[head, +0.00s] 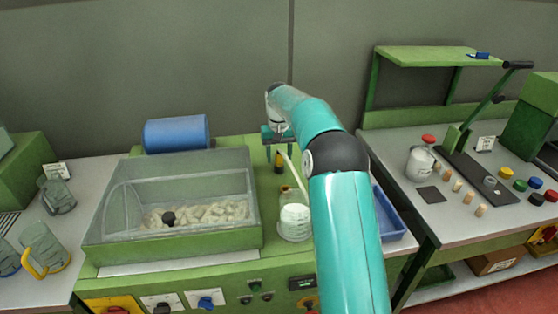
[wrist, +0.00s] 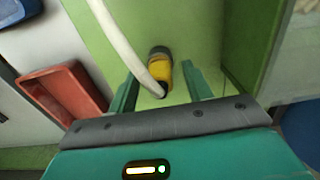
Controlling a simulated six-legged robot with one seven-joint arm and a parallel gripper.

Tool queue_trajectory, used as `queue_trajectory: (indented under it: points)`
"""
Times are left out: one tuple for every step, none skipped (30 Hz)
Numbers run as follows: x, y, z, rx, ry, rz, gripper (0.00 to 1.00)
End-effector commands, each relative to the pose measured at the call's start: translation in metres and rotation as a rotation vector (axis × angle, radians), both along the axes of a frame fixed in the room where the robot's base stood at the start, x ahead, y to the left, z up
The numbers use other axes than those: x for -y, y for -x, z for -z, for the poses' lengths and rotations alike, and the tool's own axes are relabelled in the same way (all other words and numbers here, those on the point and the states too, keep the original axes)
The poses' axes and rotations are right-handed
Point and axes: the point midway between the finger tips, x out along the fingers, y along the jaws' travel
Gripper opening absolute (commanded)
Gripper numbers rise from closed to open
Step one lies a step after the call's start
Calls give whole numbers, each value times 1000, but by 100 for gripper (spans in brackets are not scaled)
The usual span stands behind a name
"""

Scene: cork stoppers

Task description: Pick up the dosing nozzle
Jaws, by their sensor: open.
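The dosing nozzle (wrist: 160,68), yellow with dark ends, shows in the wrist view against a green surface. A pale hose (wrist: 122,38) curves down to its lower dark end. My gripper (wrist: 159,78) is open, with one teal finger on each side of the nozzle and gaps showing between. I cannot tell how far the nozzle lies in depth between the fingers. In the head view the nozzle (head: 278,160) shows small and yellow-black just below my gripper (head: 275,138); the arm hides part of the area to its right.
A clear-lidded bin (head: 170,200) of corks stands left of the nozzle. A bottle (head: 294,220) with pale contents stands in front of it. A blue cylinder (head: 176,134) lies behind the bin. A blue tray (head: 387,215) is right of my arm. A red tray (wrist: 65,90) shows in the wrist view.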

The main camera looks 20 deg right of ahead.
Motion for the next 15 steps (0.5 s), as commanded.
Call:
queue_trajectory:
  points:
    - [0, 0, 2, 0, 0, 0, 50]
    - [0, 0, 3, 0, 0, 0, 50]
    - [0, 0, 3, 1, 0, 0, 50]
    - [0, 0, 3, 1, 0, 0, 50]
    - [0, 0, 3, 1, 0, 0, 50]
    - [0, 0, 3, 1, 0, 0, 50]
    - [0, 0, 3, 1, 0, 0, 50]
    - [0, 0, 3, 1, 0, 0, 48]
    - [0, 0, 3, 1, 0, 0, 40]
    - [0, 0, 3, 1, 0, 0, 34]
    - [0, 0, 3, 1, 0, 0, 28]
    - [0, 0, 3, 1, 0, 0, 21]
    - [0, 0, 3, 1, 0, 0, 15]
    - [0, 0, 3, 1, 0, 0, 9]
    - [0, 0, 3, 1, 0, 0, 1]
